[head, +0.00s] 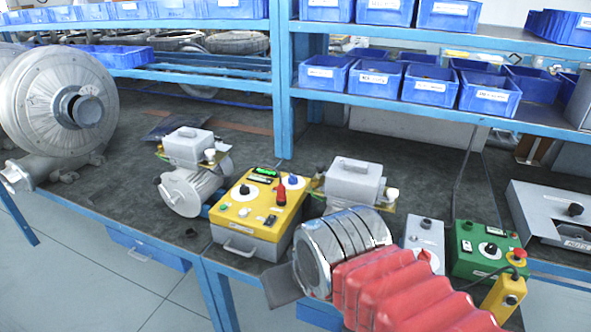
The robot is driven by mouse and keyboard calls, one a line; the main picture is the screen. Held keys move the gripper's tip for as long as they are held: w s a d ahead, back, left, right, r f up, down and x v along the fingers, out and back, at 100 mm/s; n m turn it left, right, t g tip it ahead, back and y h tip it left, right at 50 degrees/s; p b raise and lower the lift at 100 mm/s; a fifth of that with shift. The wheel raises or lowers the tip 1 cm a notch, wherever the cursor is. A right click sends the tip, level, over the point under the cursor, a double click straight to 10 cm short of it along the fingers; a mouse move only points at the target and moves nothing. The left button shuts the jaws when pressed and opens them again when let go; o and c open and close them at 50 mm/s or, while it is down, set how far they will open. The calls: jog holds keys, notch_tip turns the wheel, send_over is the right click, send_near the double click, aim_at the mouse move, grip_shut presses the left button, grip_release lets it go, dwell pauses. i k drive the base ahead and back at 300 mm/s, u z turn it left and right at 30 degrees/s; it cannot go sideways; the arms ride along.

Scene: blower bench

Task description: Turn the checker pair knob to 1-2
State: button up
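A yellow box (229,229) with a grey lower body stands on the bench at centre. A green box (464,264) at right has a black knob on a white dial (490,249). Labels are too small to read, so I cannot tell which is the checker or its pair knob setting. My gripper (283,287) shows only as a dark plate by my arm's chrome end, right of the yellow box; its fingers are mostly hidden.
Small motors (185,190) and (352,183) stand left and right of the yellow box. A large blower (50,100) is left. Blue bins (430,84) fill the shelves.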

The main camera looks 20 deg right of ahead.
aim_at(293, 180)
jog(key=i, duration=1)
jog(key=u, duration=0.1)
